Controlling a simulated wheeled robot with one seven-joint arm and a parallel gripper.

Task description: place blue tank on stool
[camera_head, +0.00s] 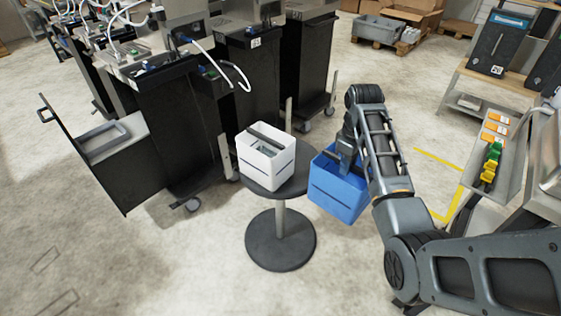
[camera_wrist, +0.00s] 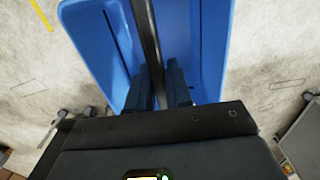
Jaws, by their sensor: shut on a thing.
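The blue tank (camera_head: 338,189) is an open box with a dark bar across its top. My gripper (camera_head: 343,160) is shut on it and holds it in the air, just right of the stool in the head view. In the wrist view the gripper's fingers (camera_wrist: 163,88) close around the dark bar, with the blue tank (camera_wrist: 207,40) below. The round black stool (camera_head: 251,180) has a single post and a round base. A white tank (camera_head: 266,160) with a dark bar stands on the stool top and covers most of it.
Black dispenser cabinets (camera_head: 180,120) with hoses stand behind and left of the stool, one with an open door (camera_head: 85,155). A workbench (camera_head: 510,160) with orange labels and yellow-green parts stands at the right. Bare floor (camera_head: 150,270) lies in front.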

